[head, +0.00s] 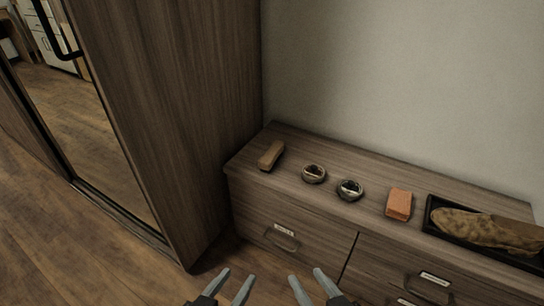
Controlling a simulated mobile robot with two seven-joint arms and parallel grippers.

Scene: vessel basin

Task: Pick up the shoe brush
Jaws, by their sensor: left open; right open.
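The shoe brush appears to be the brown, block-shaped object (271,155) at the left end of the top of the low wooden cabinet (300,146), close to the tall wardrobe. My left gripper (236,277) is open and empty at the bottom of the head view. My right gripper (308,276) is also open and empty, a little to its right. Both are in front of the cabinet and apart from the brush. Nothing covers the brush.
Two round tins (314,173) (350,190) and an orange-brown block (399,204) stand right of the brush. The tall wardrobe (170,110) rises at left. The cabinet has drawers with handles (281,239).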

